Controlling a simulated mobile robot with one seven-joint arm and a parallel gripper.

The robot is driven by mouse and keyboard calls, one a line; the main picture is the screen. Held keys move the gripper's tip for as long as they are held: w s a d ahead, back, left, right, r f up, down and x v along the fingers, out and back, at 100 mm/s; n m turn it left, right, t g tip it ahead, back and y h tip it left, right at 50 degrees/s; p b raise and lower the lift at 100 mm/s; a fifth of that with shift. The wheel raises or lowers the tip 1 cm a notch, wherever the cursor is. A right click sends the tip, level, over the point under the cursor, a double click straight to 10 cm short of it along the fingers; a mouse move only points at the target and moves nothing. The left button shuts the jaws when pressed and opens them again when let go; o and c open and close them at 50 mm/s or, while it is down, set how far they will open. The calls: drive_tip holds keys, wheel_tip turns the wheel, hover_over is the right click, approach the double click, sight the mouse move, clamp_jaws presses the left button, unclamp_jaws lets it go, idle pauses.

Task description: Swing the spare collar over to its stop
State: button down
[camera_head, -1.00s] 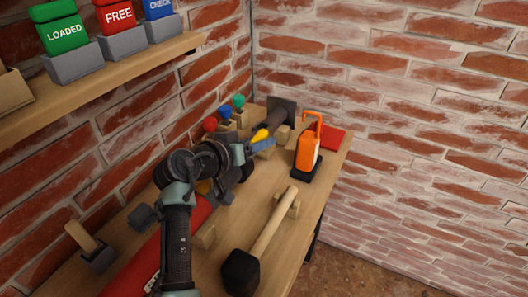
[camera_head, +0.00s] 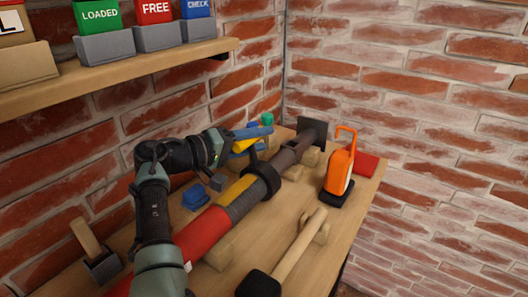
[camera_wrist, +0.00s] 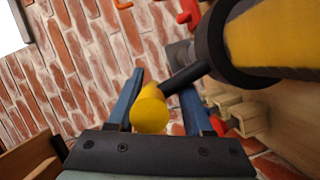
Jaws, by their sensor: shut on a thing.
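A black ring collar (camera_head: 262,179) sits around a long shaft on the bench, beside the shaft's yellow band (camera_head: 236,189). In the wrist view the collar (camera_wrist: 214,45) is at the upper right, with a dark rod running from it to a yellow knob (camera_wrist: 150,110). My gripper (camera_head: 256,133) is on the wall side of the shaft, above the collar. In the wrist view the knob lies between its blue fingers (camera_wrist: 160,85), which are shut on it. I cannot tell which part is the stop.
An orange lantern-like thing (camera_head: 340,170) and a red block (camera_head: 363,165) stand at the far right. A mallet (camera_head: 290,255) lies along the front. A blue knob (camera_head: 195,195) sits by the wall side. A shelf (camera_head: 120,73) with labelled bins overhangs the left.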

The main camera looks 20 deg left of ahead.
drive_tip(key=shift+f+n+b, duration=0.3)
drive_tip(key=shift+f+b, duration=0.05)
drive_tip(key=shift+f, duration=0.1)
drive_tip(key=shift+a, duration=0.1)
drive_tip(key=shift+c, duration=2.2)
unclamp_jaws()
drive_tip(key=shift+o, duration=0.8)
drive_tip(key=shift+r, duration=0.2)
drive_tip(key=shift+a, duration=0.1)
drive_tip(key=shift+s+a+r, duration=0.15)
drive_tip(key=shift+s+a, duration=0.2)
drive_tip(key=shift+s, duration=0.05)
drive_tip(key=p+v, duration=0.1)
drive_tip(key=v, duration=1)
drive_tip(key=shift+s+a, duration=0.25)
drive_tip(key=shift+s, duration=0.1)
